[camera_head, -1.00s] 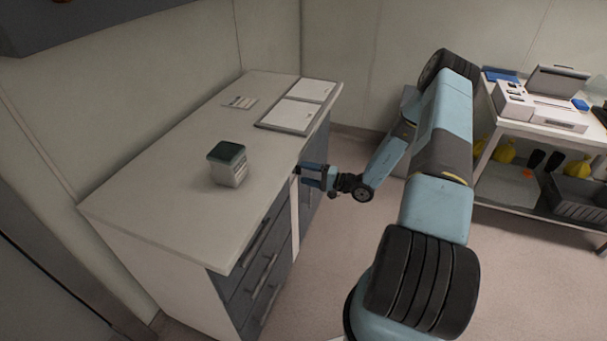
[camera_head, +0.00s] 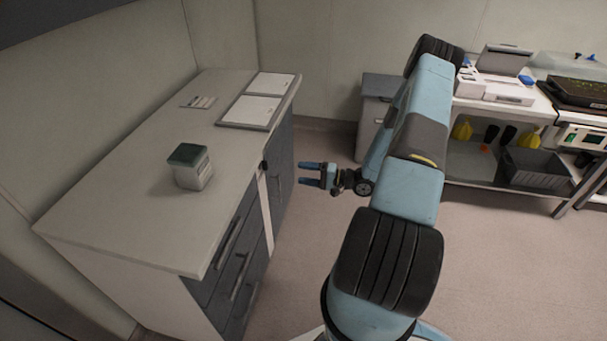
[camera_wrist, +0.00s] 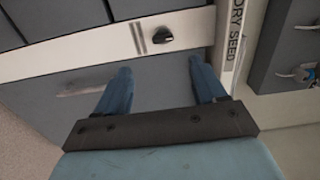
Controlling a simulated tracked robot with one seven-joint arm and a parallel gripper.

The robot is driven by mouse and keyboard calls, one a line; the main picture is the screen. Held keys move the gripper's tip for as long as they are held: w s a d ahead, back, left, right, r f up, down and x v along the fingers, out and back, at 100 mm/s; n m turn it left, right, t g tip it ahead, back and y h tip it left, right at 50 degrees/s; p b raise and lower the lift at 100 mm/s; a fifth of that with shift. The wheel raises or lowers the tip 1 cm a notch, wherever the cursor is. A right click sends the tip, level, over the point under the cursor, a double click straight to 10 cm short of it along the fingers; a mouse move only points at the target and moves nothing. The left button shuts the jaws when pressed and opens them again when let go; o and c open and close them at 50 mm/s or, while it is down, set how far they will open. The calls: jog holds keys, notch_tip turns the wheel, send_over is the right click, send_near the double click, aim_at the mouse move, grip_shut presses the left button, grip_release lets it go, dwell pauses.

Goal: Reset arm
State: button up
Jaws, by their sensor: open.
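My gripper (camera_head: 311,174) is open and empty, its two blue fingers pointing left toward the drawer cabinet (camera_head: 150,220). It hangs in free air to the right of the cabinet front, with a gap between. My arm folds down to it from the right of the head view. In the wrist view both fingers (camera_wrist: 158,88) are spread apart, with grey drawer fronts and a pale strip bearing a black knob (camera_wrist: 162,36) beyond them. Nothing is between the fingers.
On the cabinet top are a green-lidded box (camera_head: 190,166), a small card (camera_head: 198,102) and a tray with white panels (camera_head: 258,100). A shelved bench (camera_head: 500,109) with equipment stands at the back right. A grey cabinet (camera_head: 377,113) stands behind my arm. The floor at right is clear.

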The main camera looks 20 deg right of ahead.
jog(key=s+a+r+n+g+h, duration=0.2)
jog(key=s+a+r+g, duration=0.15)
jog(key=r, duration=0.55)
jog(key=s+a+r+n+g+h, duration=0.1)
jog(key=s+a+r+n+g, duration=0.2)
jog(key=r, duration=0.6)
jog(key=s+a+r+n+g+h, duration=0.1)
jog(key=a+r+n+g+h, duration=0.15)
jog(key=r+g, duration=0.45)
jog(key=s+a+r+t+h, duration=0.1)
jog(key=s+r+t+h, duration=0.7)
jog(key=s+r, duration=1.3)
jog(key=shift+r+h, duration=0.55)
jog(key=shift+r, duration=0.4)
jog(key=shift+a+m+t, duration=0.1)
jog(key=shift+m+t, duration=0.15)
